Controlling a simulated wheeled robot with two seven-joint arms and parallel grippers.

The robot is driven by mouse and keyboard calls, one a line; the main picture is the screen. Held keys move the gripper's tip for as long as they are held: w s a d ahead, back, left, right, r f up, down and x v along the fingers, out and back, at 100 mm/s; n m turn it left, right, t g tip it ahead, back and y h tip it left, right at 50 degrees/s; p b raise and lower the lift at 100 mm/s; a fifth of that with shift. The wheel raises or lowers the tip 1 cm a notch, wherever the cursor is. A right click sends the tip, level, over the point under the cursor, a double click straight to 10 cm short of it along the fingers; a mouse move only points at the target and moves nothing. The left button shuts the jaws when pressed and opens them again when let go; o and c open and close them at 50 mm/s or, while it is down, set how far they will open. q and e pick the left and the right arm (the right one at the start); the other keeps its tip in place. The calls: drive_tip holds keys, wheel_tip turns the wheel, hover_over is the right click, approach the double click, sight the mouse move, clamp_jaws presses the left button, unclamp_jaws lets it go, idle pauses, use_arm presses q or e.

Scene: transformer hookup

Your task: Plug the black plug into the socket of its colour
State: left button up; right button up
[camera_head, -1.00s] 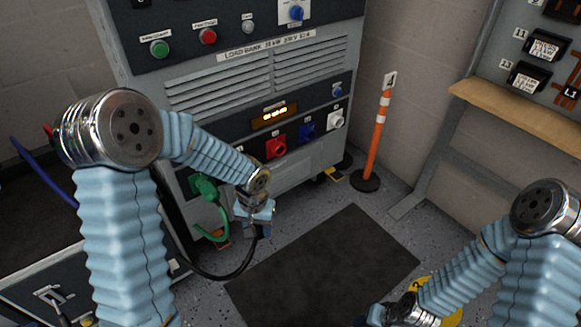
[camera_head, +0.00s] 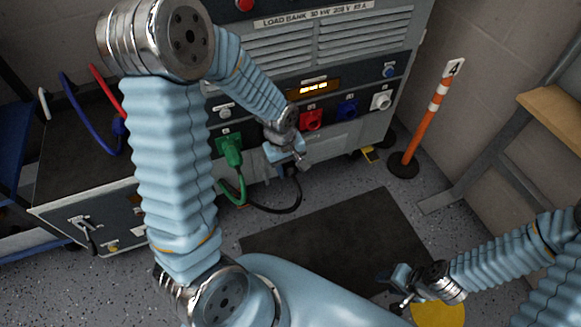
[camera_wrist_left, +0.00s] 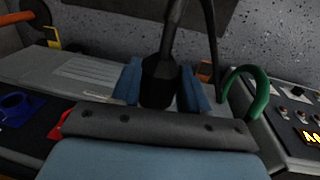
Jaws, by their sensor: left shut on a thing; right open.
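My left gripper (camera_head: 286,163) is shut on the black plug, just in front of the load bank's lower panel. In the left wrist view the black plug (camera_wrist_left: 160,82) sits between the blue fingers, its cable rising away at the top. In the head view the gripper mostly hides the plug; a black cable (camera_head: 290,205) hangs below it. A red socket (camera_head: 311,120), a blue socket (camera_head: 346,108) and a white socket (camera_head: 381,101) show right of the gripper. No black socket is visible; my left arm covers part of the panel. My right gripper (camera_head: 396,287) is open and empty above the floor.
A green plug (camera_head: 231,150) with its green cable sits in the panel, close left of my left gripper. Blue (camera_head: 82,130) and red (camera_head: 105,88) cables are at the cart on the left. An orange post (camera_head: 430,118) stands at right. A dark mat (camera_head: 330,235) covers the floor.

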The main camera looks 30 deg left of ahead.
use_arm(q)
drive_tip(key=shift+w+a, duration=1.6)
drive_tip(key=shift+a, duration=0.3)
drive_tip(key=shift+w+a, duration=1.1)
drive_tip(key=shift+a, duration=0.2)
drive_tip(key=o, duration=1.1)
drive_tip(key=shift+c, duration=0.2)
drive_tip(key=shift+o, duration=0.4)
drive_tip(key=shift+o, duration=0.8)
wheel_tip(320, 180, up, 7)
drive_tip(key=p, duration=0.5)
drive_tip(key=shift+s+a, duration=0.25)
drive_tip(key=shift+s, duration=0.15)
